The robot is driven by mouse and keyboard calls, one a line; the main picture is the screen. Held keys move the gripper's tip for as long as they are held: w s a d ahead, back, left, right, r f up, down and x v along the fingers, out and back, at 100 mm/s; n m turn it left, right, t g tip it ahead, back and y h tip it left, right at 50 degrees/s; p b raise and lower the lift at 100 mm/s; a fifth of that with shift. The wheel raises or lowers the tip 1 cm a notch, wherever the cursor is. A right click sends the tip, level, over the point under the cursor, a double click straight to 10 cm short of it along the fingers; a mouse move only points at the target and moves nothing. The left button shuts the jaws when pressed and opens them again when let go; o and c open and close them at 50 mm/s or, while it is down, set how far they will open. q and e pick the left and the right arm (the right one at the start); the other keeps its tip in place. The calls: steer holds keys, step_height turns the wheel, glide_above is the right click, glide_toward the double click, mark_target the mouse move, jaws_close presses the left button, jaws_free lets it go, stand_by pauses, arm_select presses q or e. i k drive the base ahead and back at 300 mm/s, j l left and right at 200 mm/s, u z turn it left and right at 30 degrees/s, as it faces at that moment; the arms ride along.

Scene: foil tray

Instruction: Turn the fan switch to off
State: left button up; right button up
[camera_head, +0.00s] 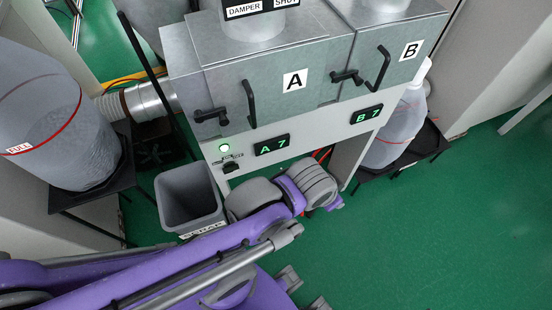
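The fan switch (230,167) is a small dark knob on a white plate, low on the front of the grey cabinet, left of the "A 7" display. The knob's exact setting is too small to read. My purple and grey arm (160,270) comes in from the lower left, and its rounded joints (310,185) lie just below and right of the switch. I cannot make out fingers of either gripper. Grey tabs at the bottom edge belong to purple parts of mine.
A grey bin (188,198) stands below left of the switch, close to my arm. Cabinet doors A (273,92) and B (402,62) have black handles. Green floor (430,235) is free at right.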

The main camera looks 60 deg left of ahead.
mark_target(230, 167)
steer(key=k+j+u, duration=0.1)
steer(key=u, duration=1.5)
steer(key=k+j+u, duration=0.4)
steer(key=k+j, duration=0.05)
steer(key=j, duration=0.05)
